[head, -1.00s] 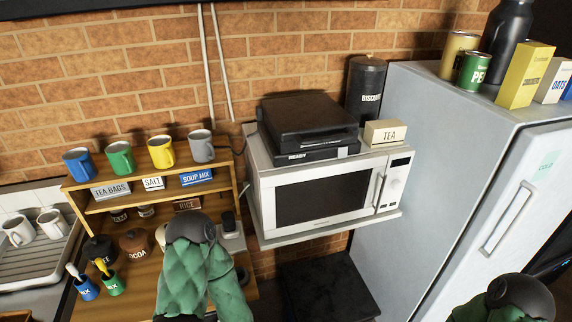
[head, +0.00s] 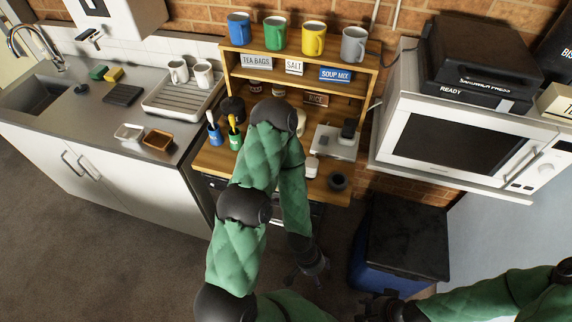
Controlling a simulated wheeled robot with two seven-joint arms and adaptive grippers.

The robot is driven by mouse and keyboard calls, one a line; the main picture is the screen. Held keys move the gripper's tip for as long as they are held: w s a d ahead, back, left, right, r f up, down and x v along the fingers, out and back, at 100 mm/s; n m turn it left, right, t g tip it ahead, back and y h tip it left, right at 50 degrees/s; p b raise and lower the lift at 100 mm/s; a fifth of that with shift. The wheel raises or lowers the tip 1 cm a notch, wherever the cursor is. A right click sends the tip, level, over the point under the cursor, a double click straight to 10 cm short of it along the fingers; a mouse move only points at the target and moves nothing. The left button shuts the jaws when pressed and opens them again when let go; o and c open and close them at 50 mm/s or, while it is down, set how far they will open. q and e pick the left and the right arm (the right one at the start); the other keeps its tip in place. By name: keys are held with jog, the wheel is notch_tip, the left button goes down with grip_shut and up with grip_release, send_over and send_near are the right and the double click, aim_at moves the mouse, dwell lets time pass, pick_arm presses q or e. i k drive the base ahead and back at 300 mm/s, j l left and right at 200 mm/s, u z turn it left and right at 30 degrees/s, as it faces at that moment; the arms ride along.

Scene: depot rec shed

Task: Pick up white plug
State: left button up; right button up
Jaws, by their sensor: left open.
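A small white object (head: 312,167), which may be the white plug, sits at the right of the wooden shelf unit's counter, just beside my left arm. It is too small to tell its shape. A pale grey plate or box (head: 334,143) with a black plug-like piece (head: 349,129) on it lies just behind. My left gripper (head: 307,277) hangs below and in front of the counter, open and apart from these things. My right gripper (head: 376,306) is at the bottom edge, partly cut off; its jaws are unclear. My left arm hides part of the counter.
The wooden shelf unit (head: 375,62) carries several mugs and labels. The microwave (head: 455,143) juts out at the right, above a dark-topped blue bin (head: 405,240). The sink counter (head: 85,115) is at the left.

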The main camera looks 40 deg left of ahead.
aim_at(312, 163)
jog(key=u, duration=1)
